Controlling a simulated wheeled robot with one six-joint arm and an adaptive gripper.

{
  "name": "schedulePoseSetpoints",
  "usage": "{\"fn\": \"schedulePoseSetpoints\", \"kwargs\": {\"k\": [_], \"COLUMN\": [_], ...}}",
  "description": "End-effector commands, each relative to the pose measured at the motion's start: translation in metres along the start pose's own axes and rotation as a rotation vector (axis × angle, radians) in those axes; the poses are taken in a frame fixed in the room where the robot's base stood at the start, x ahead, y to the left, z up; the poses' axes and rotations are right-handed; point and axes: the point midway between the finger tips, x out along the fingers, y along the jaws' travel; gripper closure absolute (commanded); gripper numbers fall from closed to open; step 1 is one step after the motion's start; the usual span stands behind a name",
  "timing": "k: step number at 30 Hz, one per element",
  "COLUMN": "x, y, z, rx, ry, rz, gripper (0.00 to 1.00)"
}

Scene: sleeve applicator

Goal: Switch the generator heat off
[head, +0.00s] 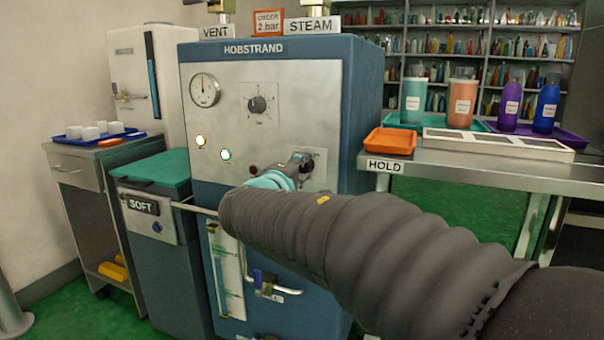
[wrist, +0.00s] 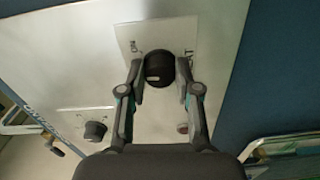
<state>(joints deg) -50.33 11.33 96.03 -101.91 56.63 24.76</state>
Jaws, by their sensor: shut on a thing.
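The generator (head: 263,75) is a blue cabinet with a pale metal front, marked HOBSTRAND. A round black knob (wrist: 158,68) sits on a white plate (wrist: 140,38) on that front. The plate's lettering is partly covered; letters ending in "AT" show at the right of the knob, and a short word, not clearly readable, at its left. My gripper (wrist: 161,78) is shut on this knob, one finger on each side. In the head view my gripper (head: 300,166) is at the plate (head: 320,158), and the knob is mostly hidden. Its pointer direction cannot be told.
A second black knob (head: 257,104) sits higher on the panel, below and right of a round gauge (head: 205,90). Two lit lamps (head: 201,141) and a dark red one (head: 253,170) are nearby. A metal bench (head: 480,171) with bottles stands at the right, a SOFT unit (head: 150,225) at the left.

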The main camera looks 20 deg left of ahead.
Motion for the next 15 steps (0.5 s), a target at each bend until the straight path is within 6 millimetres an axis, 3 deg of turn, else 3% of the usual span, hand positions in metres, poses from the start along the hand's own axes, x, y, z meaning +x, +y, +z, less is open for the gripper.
{"fn": "schedulePoseSetpoints", "kwargs": {"k": [15], "x": [0.0000], "y": [0.0005], "z": [-0.0002], "rx": [-0.488], "ry": [0.001], "rz": [-0.001], "gripper": [1.00]}}
